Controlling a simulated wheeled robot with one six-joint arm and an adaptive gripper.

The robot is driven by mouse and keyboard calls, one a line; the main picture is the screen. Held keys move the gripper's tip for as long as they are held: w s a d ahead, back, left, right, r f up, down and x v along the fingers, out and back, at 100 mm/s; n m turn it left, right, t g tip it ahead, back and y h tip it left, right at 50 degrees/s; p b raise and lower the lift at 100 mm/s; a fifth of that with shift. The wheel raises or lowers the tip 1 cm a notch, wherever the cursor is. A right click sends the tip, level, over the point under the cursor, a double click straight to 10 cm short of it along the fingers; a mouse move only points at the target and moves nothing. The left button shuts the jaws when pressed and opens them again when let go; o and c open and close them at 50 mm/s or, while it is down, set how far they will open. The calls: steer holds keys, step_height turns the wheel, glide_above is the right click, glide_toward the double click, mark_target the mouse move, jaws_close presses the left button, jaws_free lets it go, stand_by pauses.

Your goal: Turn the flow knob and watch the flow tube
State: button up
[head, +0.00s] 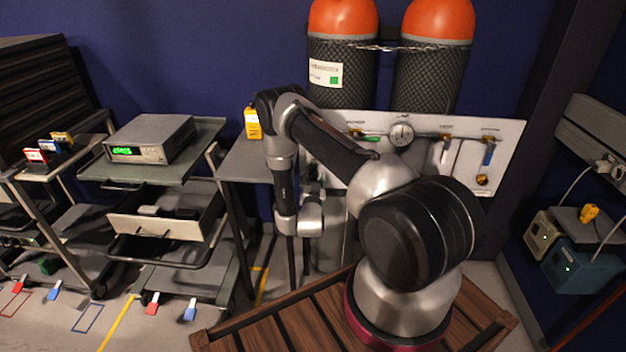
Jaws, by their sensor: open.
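A pale valve panel (507,140) stands against the back wall, with a round gauge (401,133), a green handle (371,139), a white handle (445,151) and a blue handle (489,154). A small round brass fitting (482,180) sits low on its right side; I cannot tell whether it is the flow knob. I cannot make out a flow tube; my arm hides part of the panel. My gripper (312,172) seems to be the small dark shape just above my wrist, left of the panel's middle. It is open, with nothing visible in it, and partly hidden.
Two orange-topped cylinders (343,65) stand behind the panel. A side table (243,162) with a yellow device (253,123) is left of my arm. Further left, a cart (210,135) carries a meter with a green display (151,139). Teal and beige boxes (583,268) are at right.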

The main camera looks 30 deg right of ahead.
steer(key=shift+w+d, duration=0.1)
steer(key=shift+w, duration=0.1)
steer(key=c, duration=1)
